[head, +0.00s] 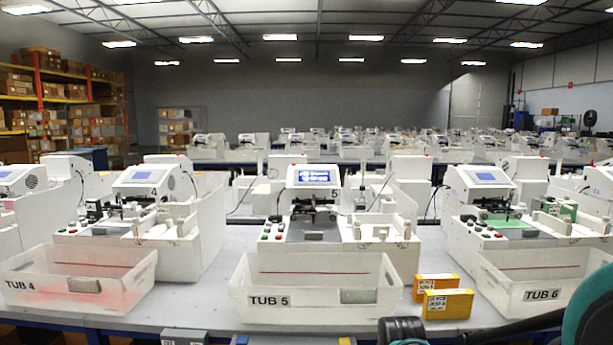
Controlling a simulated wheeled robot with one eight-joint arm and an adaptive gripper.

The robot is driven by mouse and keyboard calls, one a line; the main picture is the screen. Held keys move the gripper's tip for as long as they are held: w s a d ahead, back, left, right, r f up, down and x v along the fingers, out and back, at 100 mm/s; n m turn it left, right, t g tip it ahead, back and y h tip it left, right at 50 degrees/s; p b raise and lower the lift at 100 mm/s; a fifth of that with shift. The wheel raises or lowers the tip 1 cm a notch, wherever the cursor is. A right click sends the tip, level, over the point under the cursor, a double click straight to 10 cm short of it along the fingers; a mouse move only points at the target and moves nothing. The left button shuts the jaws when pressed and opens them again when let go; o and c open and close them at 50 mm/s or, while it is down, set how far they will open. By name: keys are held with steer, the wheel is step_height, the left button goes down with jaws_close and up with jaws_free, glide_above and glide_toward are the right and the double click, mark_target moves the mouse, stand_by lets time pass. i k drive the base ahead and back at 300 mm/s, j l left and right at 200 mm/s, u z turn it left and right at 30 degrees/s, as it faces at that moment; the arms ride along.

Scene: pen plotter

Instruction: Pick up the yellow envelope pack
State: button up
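Two yellow-orange packs with white printed labels stand on the table between the TUB 5 and TUB 6 tubs, right of the middle in the head view. The front yellow envelope pack (462,305) is nearer the table's front edge. The rear yellow envelope pack (422,284) stands just behind and slightly left, partly hidden by the front one. I cannot tell whether they touch. Dark and teal parts of my arm show at the bottom right, below and in front of the packs. My gripper's fingers do not show.
The white TUB 5 (315,280) is close left of the packs, and TUB 6 (545,272) is to their right. TUB 4 (78,268) is far left. White plotter machines stand behind the tubs. The grey tabletop (420,325) is bare just around the packs.

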mark_target(457, 304)
steer(key=z, duration=0.8)
